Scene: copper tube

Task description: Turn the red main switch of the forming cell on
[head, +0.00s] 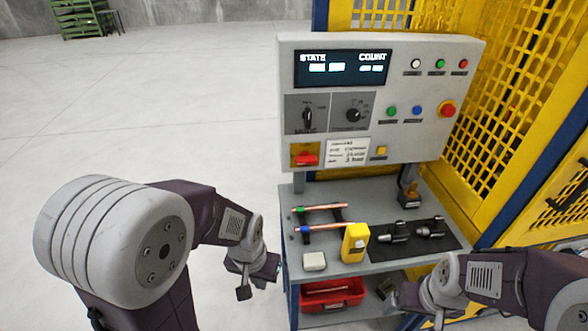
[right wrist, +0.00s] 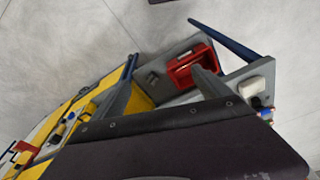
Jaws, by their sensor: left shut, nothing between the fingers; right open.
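The red main switch (head: 306,159) is on a yellow plate at the lower left of the grey control panel (head: 400,75) in the head view. Its red handle looks horizontal. The panel's screen is lit with STATE and COUNT. My left gripper (head: 259,283) is shut and empty, below and left of the switch, beside the left edge of the bench. My right gripper (head: 414,306) is open and empty, low in front of the bench at the right. Its two grey fingers also show in the right wrist view (right wrist: 162,88). Neither gripper touches the switch.
The bench (head: 285,235) below the panel carries copper tubes (head: 322,227), a yellow device (head: 355,242), a white block (head: 314,262) and dark tools (head: 412,230). A red bin (head: 333,295) is underneath. Yellow mesh fencing (head: 500,110) stands right. Open floor lies left.

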